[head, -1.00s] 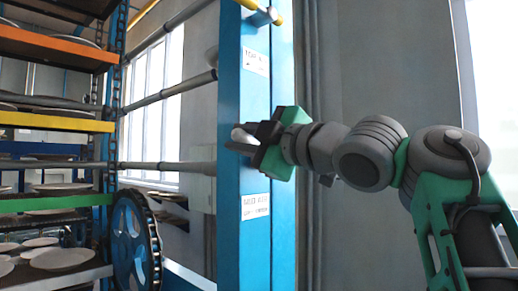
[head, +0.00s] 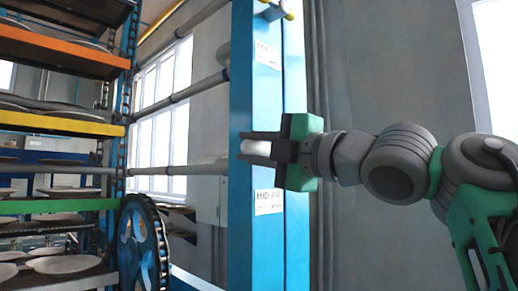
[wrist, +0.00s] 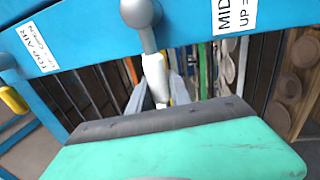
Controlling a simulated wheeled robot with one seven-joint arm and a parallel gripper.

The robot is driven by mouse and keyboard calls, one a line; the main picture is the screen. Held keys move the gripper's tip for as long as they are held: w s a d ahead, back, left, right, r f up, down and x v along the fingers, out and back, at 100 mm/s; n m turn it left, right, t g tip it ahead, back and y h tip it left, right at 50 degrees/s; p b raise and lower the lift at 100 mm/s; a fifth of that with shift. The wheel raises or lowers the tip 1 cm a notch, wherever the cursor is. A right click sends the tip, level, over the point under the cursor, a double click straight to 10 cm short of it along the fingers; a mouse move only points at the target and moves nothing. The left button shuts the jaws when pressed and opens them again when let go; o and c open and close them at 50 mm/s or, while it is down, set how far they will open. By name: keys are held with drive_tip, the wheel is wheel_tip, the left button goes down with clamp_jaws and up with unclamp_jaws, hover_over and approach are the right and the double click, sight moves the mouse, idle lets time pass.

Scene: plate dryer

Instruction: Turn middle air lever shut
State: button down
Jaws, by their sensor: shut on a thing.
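The middle air lever has a grey round pivot and a white handle (wrist: 155,78), which runs from the blue post towards my gripper in the wrist view. In the head view its white handle (head: 256,148) shows between the fingers, just above the label starting "MID" (head: 269,202). My gripper (head: 247,148) is shut on the handle from the right, with its fingers roughly level. In the wrist view the grey fingers lie on both sides of the handle, and the green gripper body hides its lower end.
The blue post (head: 241,230) carries another lever with a yellow handle (head: 289,14) above, which also shows at left in the wrist view (wrist: 13,99). A rack with plates (head: 65,265) and a dark chain wheel (head: 145,245) stand left of the post.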

drive_tip(key=shift+f, duration=0.1)
drive_tip(key=c, duration=1.2)
unclamp_jaws()
drive_tip(key=shift+s+d, duration=0.1)
drive_tip(key=shift+d, duration=0.05)
drive_tip(key=shift+s+d, duration=0.2)
drive_tip(key=shift+d, duration=0.1)
drive_tip(key=b+v, duration=0.1)
drive_tip(key=v, duration=0.5)
drive_tip(key=shift+s+d, duration=0.25)
drive_tip(key=shift+s, duration=0.05)
